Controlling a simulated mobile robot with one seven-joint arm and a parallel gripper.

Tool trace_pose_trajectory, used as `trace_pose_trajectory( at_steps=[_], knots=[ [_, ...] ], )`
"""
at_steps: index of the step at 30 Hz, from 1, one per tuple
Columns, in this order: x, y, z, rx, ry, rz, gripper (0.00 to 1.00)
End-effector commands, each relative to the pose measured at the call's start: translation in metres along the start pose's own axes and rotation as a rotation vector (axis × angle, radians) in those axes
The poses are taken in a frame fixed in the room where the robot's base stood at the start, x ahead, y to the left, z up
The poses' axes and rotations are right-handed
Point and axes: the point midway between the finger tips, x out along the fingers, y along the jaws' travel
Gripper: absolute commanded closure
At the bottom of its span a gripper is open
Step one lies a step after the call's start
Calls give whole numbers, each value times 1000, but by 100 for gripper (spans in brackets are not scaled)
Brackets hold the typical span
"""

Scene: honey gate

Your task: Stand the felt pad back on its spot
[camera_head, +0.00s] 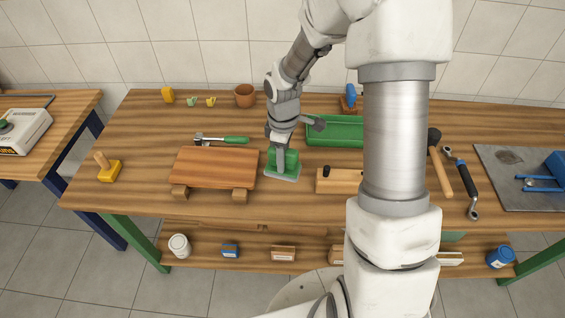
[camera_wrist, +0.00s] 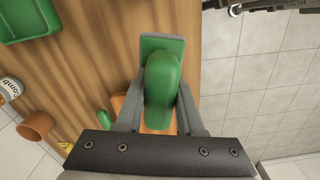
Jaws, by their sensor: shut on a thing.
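The felt pad (camera_head: 290,158) appears to be the green block in my gripper (camera_head: 281,166), right of the wooden board on the workbench. In the wrist view the green block (camera_wrist: 163,85) sits between the two grey fingers, which are shut on it. Under the block shows a flat green plate with a grey edge (camera_wrist: 165,44), also visible in the head view (camera_head: 284,177). I cannot tell whether this plate is part of the pad or its marked spot, nor whether it touches the bench. The gripper hides part of the block.
A raised wooden board (camera_head: 215,167) stands close on the left, with a green-handled tool (camera_head: 236,140) behind it. A wooden block (camera_head: 340,182) is on the right, and a green tray (camera_head: 335,132) behind right. A brown pot (camera_head: 245,95) stands at the back.

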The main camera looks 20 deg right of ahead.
Motion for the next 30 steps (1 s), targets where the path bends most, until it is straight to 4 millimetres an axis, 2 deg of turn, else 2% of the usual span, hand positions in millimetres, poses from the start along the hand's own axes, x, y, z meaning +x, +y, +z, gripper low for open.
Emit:
trace_pose_trajectory(
  at_steps=[18,24,30],
  knots=[
    [20,6,-4,-1143,0,0,100],
    [24,7,-4,-1398,-1,0,100],
    [25,8,-4,-1496,-1,0,100]
  ],
)
